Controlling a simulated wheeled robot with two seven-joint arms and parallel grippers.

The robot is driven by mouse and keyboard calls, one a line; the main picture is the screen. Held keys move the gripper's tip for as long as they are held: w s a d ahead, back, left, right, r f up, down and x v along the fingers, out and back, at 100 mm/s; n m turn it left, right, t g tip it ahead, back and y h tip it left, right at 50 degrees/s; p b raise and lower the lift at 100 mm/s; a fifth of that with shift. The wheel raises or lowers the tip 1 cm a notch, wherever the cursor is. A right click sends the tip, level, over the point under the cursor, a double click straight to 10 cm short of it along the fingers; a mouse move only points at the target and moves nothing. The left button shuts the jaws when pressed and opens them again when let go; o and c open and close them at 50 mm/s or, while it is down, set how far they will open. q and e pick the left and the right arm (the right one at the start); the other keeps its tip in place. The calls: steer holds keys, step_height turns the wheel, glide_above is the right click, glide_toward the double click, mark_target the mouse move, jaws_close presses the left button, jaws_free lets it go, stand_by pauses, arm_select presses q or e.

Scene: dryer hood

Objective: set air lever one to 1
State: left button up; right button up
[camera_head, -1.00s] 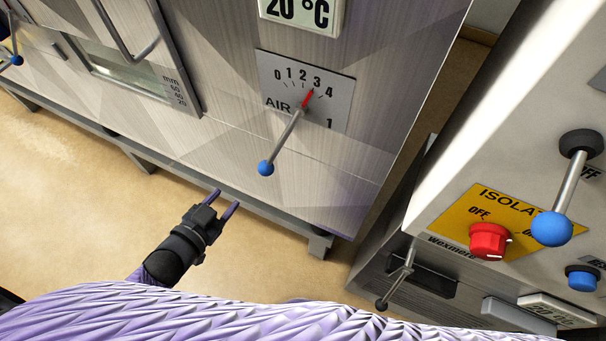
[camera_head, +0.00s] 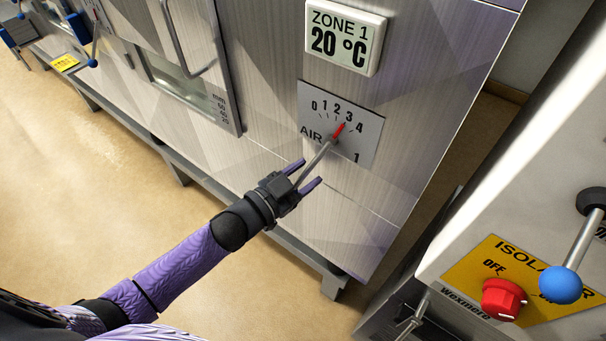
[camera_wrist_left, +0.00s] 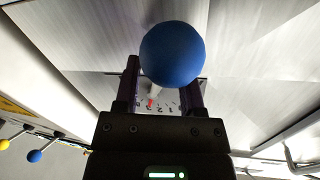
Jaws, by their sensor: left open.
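The air lever one plate (camera_head: 366,138) is on the dryer front, with a scale from 0 to 4 and a "1" below. Its red pointer (camera_head: 340,128) points at about 3. The lever's thin rod (camera_head: 320,156) slants down and left from the pivot. My left gripper (camera_head: 311,173) is open, its two purple fingers on either side of the rod. The lever's blue ball is hidden by the gripper in the head view. In the left wrist view the blue ball (camera_wrist_left: 172,53) looks large and partly covers the fingers; I cannot tell whether they touch it.
A "ZONE 1 20 °C" display (camera_head: 343,38) is above the plate. A door handle (camera_head: 181,45) stands out at the upper left. At the right is a cabinet with a red isolator knob (camera_head: 502,299) and another blue-ball lever (camera_head: 561,285). Floor lies free at the lower left.

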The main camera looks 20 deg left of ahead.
arm_select(q)
jaws_close()
stand_by(1.4)
